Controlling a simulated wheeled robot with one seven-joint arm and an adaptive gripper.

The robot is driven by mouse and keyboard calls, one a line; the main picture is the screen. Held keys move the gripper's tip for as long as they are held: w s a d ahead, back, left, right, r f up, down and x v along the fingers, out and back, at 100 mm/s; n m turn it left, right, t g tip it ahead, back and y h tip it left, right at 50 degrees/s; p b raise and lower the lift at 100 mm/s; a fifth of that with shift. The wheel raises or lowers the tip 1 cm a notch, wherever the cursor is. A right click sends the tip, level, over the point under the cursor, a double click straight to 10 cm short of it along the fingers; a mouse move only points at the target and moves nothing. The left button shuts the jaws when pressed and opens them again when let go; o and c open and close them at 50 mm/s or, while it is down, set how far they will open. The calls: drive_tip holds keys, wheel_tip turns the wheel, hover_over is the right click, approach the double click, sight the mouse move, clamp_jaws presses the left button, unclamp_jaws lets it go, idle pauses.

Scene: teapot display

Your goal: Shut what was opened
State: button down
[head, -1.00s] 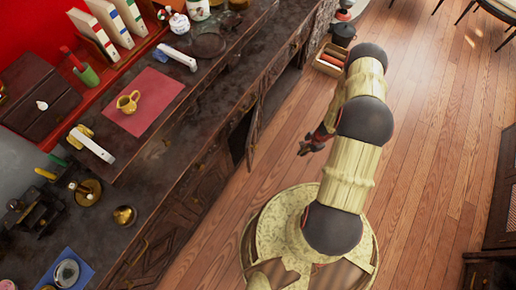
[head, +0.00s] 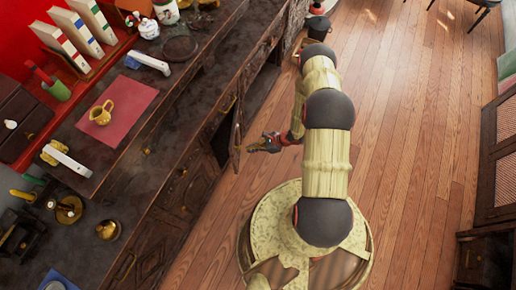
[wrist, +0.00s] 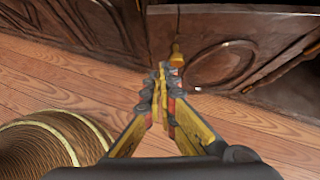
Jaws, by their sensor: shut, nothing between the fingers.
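A carved dark wood cabinet door (head: 237,137) stands swung out from the counter front in the head view, with a dark opening (head: 222,140) beside it. In the wrist view, a carved panel with an oval moulding (wrist: 225,66) and a small brass handle (wrist: 177,56) fill the upper right. My gripper (head: 251,148) is beside the open door on the floor side. In the wrist view, my gripper (wrist: 163,72) is shut and empty, its tips just left of and below the brass handle. I cannot tell whether they touch it.
The counter (head: 125,190) runs along the left, bearing a yellow cup (head: 101,113) on a red mat (head: 132,104), books (head: 77,27) and brass items. A dark pot (head: 318,27) stands on the floor behind my arm. Wood floor (head: 400,130) is clear to the right.

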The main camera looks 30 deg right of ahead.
drive_tip(key=w+a, duration=0.1)
drive_tip(key=w+a+f+b, duration=0.1)
drive_tip(key=a, duration=0.1)
drive_tip(key=w+a, duration=0.1)
drive_tip(key=shift+a+f, duration=0.25)
drive_tip(key=shift+a, duration=0.15)
drive_tip(key=shift+w, duration=0.1)
